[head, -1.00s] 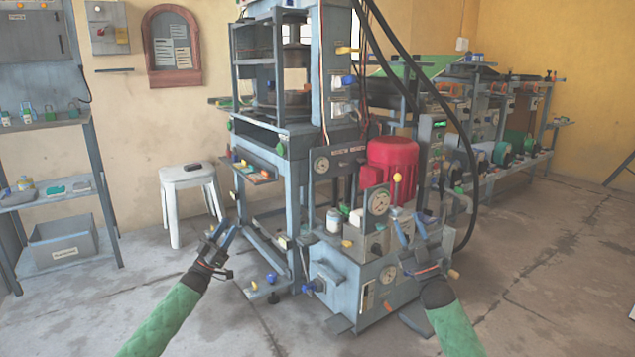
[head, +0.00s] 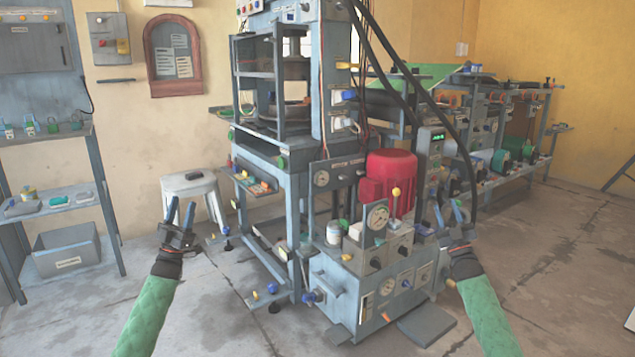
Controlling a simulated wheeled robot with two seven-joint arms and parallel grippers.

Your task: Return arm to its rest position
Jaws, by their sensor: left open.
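My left gripper (head: 180,214) is open and empty, with its fingers pointing up. It is in front of the white stool, left of the blue-grey press (head: 270,180). My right gripper (head: 447,216) has its two fingers spread apart, with nothing seen between them. It is just right of the press's hydraulic unit, which carries a red motor (head: 388,180) and a pressure gauge (head: 377,217). I cannot tell whether the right gripper touches the unit behind it. Both green-sleeved arms come up from the bottom edge.
A white stool (head: 190,187) stands by the wall. A shelf rack (head: 60,205) with padlocks and a grey bin (head: 66,250) is at the left. A low pedal plate (head: 425,325) lies on the floor by the unit. Floor at the front right is clear.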

